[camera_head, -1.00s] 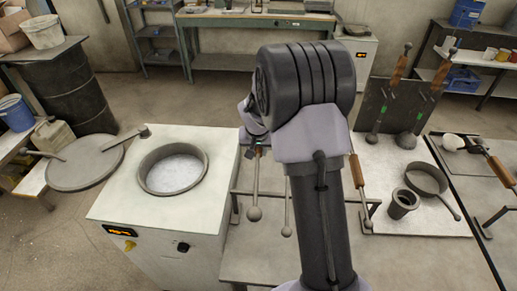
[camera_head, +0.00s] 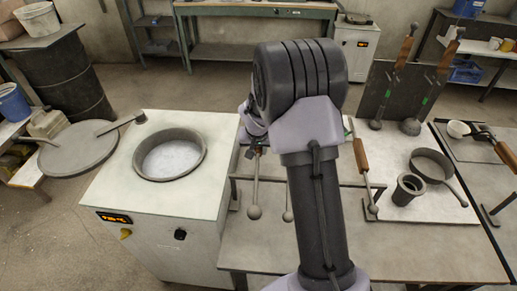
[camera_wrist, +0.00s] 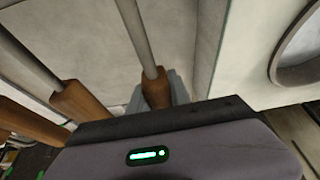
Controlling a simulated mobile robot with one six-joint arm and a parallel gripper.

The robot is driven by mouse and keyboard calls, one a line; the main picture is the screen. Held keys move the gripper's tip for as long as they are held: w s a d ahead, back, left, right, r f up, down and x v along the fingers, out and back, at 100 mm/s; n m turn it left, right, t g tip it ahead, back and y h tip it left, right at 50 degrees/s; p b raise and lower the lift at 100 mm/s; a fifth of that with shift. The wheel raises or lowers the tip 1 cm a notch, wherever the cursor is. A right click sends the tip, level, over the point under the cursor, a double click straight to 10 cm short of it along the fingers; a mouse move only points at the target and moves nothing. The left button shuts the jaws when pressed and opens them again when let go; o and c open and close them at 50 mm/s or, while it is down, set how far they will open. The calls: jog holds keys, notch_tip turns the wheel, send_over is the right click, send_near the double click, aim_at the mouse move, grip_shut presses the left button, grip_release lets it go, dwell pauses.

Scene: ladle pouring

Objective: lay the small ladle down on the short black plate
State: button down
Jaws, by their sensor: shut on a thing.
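My gripper (camera_head: 257,148) is shut on the wooden handle of a small ladle, whose thin rod hangs down to a small round bowl (camera_head: 254,212). In the wrist view the handle (camera_wrist: 156,88) stands between my fingers, its grey rod running away upward. The bowl hangs in front of the grey rack bar (camera_head: 350,185); I cannot tell whether it touches the rack. My upper arm hides part of the rack and a second ladle (camera_head: 287,215). A dark upright plate (camera_head: 377,80) stands at the back right; I cannot make out which surface is the short black plate.
A furnace with a round pot (camera_head: 170,155) stands left of the ladle. Another wooden-handled ladle (camera_head: 362,165) hangs right of my arm. A dark cup (camera_head: 408,188) and a pan (camera_head: 432,165) stand on the right bench. The front of the bench (camera_head: 420,250) is clear.

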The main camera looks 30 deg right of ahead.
jog(key=shift+f+b, duration=0.25)
jog(key=shift+b, duration=0.1)
dwell(0.3)
jog(key=c, duration=1.1)
grip_release()
jog(key=p+v, duration=0.3)
jog(key=v, duration=0.5)
jog(key=w+p+v, duration=0.1)
jog(key=p+v, duration=0.2)
jog(key=v, duration=0.5)
jog(key=w+d+r+p+v, duration=0.1)
jog(key=p+v, duration=0.2)
jog(key=v, duration=0.5)
jog(key=shift+p, duration=0.4)
jog(key=shift+w+f, duration=0.1)
